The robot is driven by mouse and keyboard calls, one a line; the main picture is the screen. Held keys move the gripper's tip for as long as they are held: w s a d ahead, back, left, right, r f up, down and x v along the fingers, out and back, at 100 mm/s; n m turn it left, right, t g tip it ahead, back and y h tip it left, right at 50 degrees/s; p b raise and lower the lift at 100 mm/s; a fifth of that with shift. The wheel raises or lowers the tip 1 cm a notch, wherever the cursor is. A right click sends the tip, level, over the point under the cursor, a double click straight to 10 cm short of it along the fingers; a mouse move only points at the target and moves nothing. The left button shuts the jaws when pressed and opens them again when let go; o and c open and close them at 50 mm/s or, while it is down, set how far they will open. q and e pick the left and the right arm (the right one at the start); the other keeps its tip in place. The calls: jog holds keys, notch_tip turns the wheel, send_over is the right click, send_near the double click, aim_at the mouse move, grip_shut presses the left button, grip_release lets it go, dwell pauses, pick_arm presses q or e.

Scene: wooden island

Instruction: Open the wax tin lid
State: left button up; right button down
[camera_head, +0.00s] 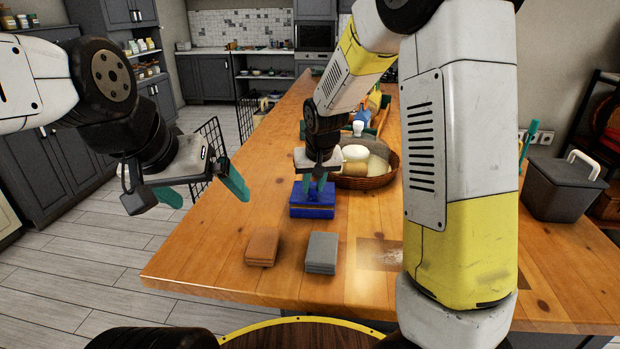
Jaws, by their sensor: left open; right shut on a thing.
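The wax tin (312,207) is a blue box with a thin yellowish line around it, standing on the wooden island. My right gripper (316,184) points down at the top of the tin, and its teal fingers are shut on the lid. The fingers partly hide the top, and I cannot tell whether the lid is raised at all. My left gripper (205,190) is open and empty, to the left of the tin and in front of the island's left side.
A brown block (262,247) and a grey block (321,252) lie in front of the tin. A wicker basket (368,182) with rounded items stands behind it to the right. A dark grey lidded bin (562,190) is at the right. The island top (230,225) is clear left of the tin.

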jog(key=shift+w+r, duration=0.1)
jog(key=shift+r, duration=0.05)
dwell(0.8)
jog(key=shift+w+d+r+g, duration=0.15)
jog(key=shift+w+r+g, duration=0.95)
jog(key=shift+g, duration=0.5)
jog(key=shift+w+d+r+g+y, duration=0.1)
jog(key=shift+w+r+g+y, duration=0.15)
jog(key=shift+w+r+g, duration=0.6)
jog(key=shift+w+d+r+g+y, duration=0.1)
jog(key=shift+w+r+g+y, duration=0.25)
jog(key=shift+w+g, duration=0.5)
jog(key=shift+s+g, duration=0.2)
jog(key=shift+g, duration=0.1)
jog(key=c, duration=1.2)
grip_release()
jog(key=shift+r, duration=0.1)
jog(key=shift+v, duration=3.85)
